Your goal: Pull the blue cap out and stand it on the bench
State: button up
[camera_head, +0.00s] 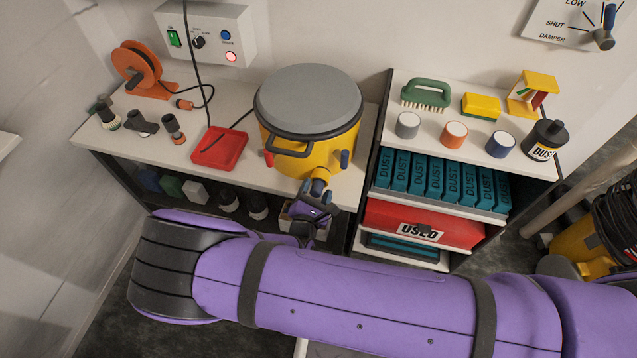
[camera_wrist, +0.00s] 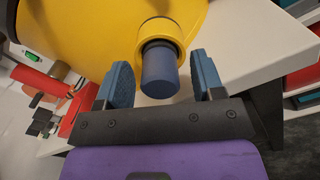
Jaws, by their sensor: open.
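The blue cap (camera_wrist: 159,74) is a short dark-blue cylinder seated in the yellow port collar (camera_wrist: 146,36) on the drum's side. In the head view the cap (camera_head: 317,187) shows only as a small blue patch beside my gripper. The yellow drum (camera_head: 290,158) has a grey lid and stands on the bench (camera_head: 225,98). My gripper (camera_wrist: 160,72) is open, with one blue-padded finger on each side of the cap. Small gaps show between the pads and the cap. In the head view my gripper (camera_head: 315,203) is partly hidden by my purple arm.
A red tray (camera_head: 219,148) lies left of the drum, near several small dark fittings and an orange cable reel (camera_head: 137,65). Right is a shelf unit (camera_head: 478,165) with a brush, round caps and a bottle on top. Bare bench shows right of the drum.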

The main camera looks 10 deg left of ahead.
jog(key=c, duration=1.1)
jog(key=shift+s+a, duration=0.2)
jog(key=shift+s, duration=3.05)
